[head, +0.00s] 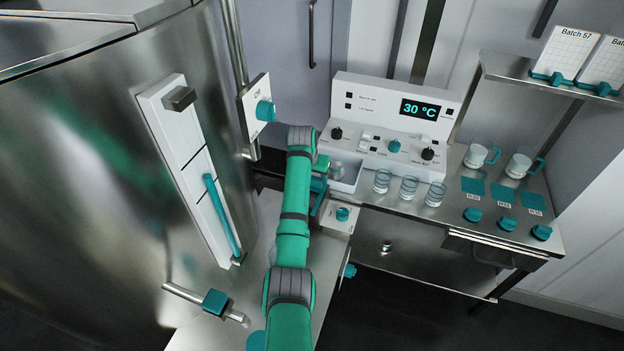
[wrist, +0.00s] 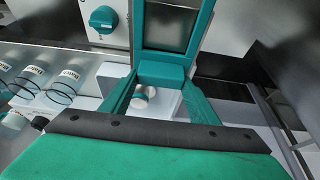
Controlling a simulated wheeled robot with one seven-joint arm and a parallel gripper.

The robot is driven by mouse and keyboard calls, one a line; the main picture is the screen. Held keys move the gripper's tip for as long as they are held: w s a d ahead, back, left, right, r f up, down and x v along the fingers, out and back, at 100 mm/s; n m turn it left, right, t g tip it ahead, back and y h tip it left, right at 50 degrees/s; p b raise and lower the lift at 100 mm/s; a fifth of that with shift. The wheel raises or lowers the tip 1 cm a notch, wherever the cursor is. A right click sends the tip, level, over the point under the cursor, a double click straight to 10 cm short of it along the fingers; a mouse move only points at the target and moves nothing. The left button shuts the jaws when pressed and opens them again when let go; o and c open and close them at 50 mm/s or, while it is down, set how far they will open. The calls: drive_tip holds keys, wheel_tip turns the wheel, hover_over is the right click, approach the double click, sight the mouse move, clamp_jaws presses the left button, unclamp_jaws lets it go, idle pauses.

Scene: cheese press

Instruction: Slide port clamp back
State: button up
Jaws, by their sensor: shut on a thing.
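In the wrist view, my gripper (wrist: 162,78) has its two teal fingers closed on a teal block (wrist: 165,72). The block sits at the near edge of a teal frame around a dark grey panel (wrist: 172,24); this looks like the port clamp, though no label shows. In the head view, my gripper (head: 318,188) is at the left end of the white control console, beside its low tray. My arm and the gripper hide most of the clamp there, so its exact position along its travel cannot be told.
The console (head: 372,125) reads 30 °C. Several glass beakers (head: 408,188) stand close right of my gripper. A white box with a teal knob (head: 342,214) is just below it. A switch panel (head: 255,108) and a large steel vat (head: 90,190) are at left.

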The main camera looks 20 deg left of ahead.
drive_tip(key=shift+d+r, duration=0.1)
drive_tip(key=shift+d, duration=0.1)
drive_tip(key=o, duration=1.2)
drive_tip(key=shift+s+a, duration=0.15)
drive_tip(key=shift+c, duration=0.2)
drive_tip(key=o, duration=0.3)
drive_tip(key=shift+s+a, duration=0.15)
drive_tip(key=shift+o, duration=0.2)
drive_tip(key=shift+r, duration=0.1)
drive_tip(key=v, duration=1)
drive_tip(key=shift+r, duration=0.25)
drive_tip(key=shift+s, duration=0.15)
